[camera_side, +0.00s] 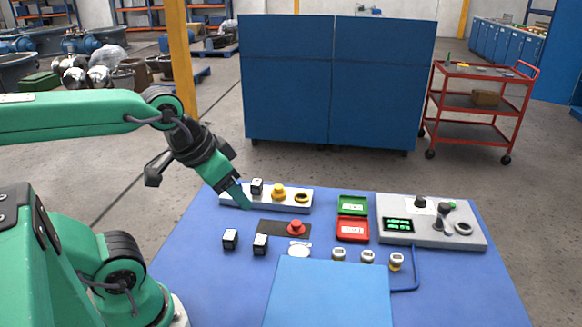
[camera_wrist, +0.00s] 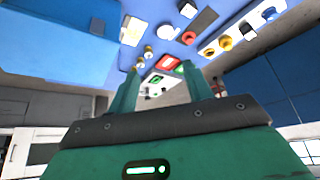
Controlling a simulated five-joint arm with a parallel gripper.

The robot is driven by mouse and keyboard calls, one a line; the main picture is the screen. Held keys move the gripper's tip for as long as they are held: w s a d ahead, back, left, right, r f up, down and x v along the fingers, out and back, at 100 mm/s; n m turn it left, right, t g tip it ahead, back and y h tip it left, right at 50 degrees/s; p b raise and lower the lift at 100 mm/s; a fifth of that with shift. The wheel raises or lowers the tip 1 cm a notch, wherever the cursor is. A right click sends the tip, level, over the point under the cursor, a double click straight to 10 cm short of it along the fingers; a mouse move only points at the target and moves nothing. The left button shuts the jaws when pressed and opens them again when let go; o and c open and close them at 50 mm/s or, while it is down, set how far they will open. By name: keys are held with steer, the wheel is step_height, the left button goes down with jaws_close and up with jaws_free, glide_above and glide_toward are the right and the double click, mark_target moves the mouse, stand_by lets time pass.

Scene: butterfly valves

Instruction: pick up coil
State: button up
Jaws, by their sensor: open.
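No part is marked as the coil; small black blocks with pale faces are the likeliest, but I cannot tell which is meant. One block (camera_side: 230,239) and a second (camera_side: 260,244) stand on the blue table at the front left. A third (camera_side: 256,186) stands on the white strip (camera_side: 295,204); it also shows in the wrist view (camera_wrist: 270,13). My gripper (camera_side: 242,200) points down and right, near the strip's left end. In the wrist view my gripper (camera_wrist: 160,66) has its fingers apart, with nothing held between them.
A yellow knob (camera_side: 278,191) is on the strip, and a red button (camera_side: 296,228) on a dark plate. Green (camera_side: 352,205) and red (camera_side: 352,229) trays lie mid-table. A grey control panel (camera_side: 430,236) is at right, several small gauges (camera_side: 367,255) in front. Blue table (camera_side: 190,225) is bare at left.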

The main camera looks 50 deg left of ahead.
steer(key=shift+o, duration=0.3)
steer(key=shift+w, duration=0.15)
steer(key=n+g, duration=0.6)
steer(key=n, duration=0.3)
glide_above(256, 182)
steer(key=f, duration=0.8)
steer(key=d+f, duration=0.1)
steer(key=f, duration=0.4)
steer(key=shift+a+f, duration=0.3)
steer(key=shift+f, duration=0.1)
steer(key=shift+a+f, duration=0.1)
steer(key=shift+f, duration=3.7)
